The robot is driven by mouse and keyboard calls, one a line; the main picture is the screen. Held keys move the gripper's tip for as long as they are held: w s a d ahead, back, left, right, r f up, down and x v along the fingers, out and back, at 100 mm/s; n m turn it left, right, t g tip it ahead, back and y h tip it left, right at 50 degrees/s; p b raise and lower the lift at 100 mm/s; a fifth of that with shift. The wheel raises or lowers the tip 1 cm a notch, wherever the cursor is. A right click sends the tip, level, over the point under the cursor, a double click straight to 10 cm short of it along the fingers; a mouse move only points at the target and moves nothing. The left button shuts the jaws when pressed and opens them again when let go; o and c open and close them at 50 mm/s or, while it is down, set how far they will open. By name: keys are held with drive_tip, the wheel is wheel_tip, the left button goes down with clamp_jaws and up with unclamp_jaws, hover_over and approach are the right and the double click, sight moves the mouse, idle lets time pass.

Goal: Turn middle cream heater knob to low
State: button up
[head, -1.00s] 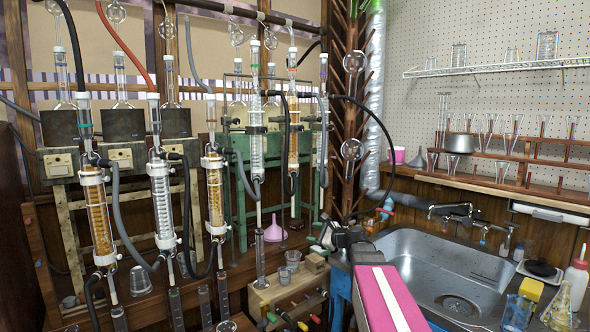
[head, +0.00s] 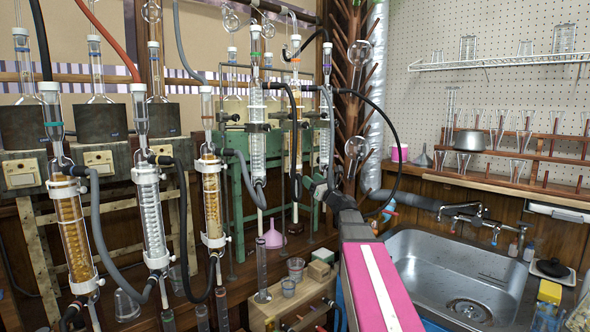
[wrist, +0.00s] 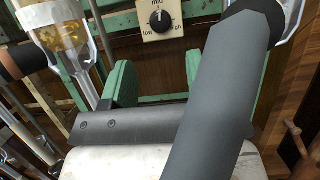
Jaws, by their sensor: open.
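In the wrist view a black heater knob (wrist: 160,20) sits on a cream plate marked low, mid and high. Its white pointer is up, toward mid. My gripper (wrist: 155,75) is open, its two green fingers apart and below the knob in the picture, with nothing between them. The right finger is partly hidden by a thick grey tube-like part close to the camera. In the head view my arm reaches toward the green frame (head: 240,185); I cannot make out this knob there, as glassware and hoses cover that area.
Glass condensers (head: 150,215) with grey and black hoses hang left of and around my arm. Cream switch plates (head: 98,158) sit on the left heaters. A wooden block with taps (head: 285,310) stands below. A steel sink (head: 440,265) is at right.

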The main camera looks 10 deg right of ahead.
drive_tip(key=x, duration=0.9)
drive_tip(key=shift+w+a, duration=0.1)
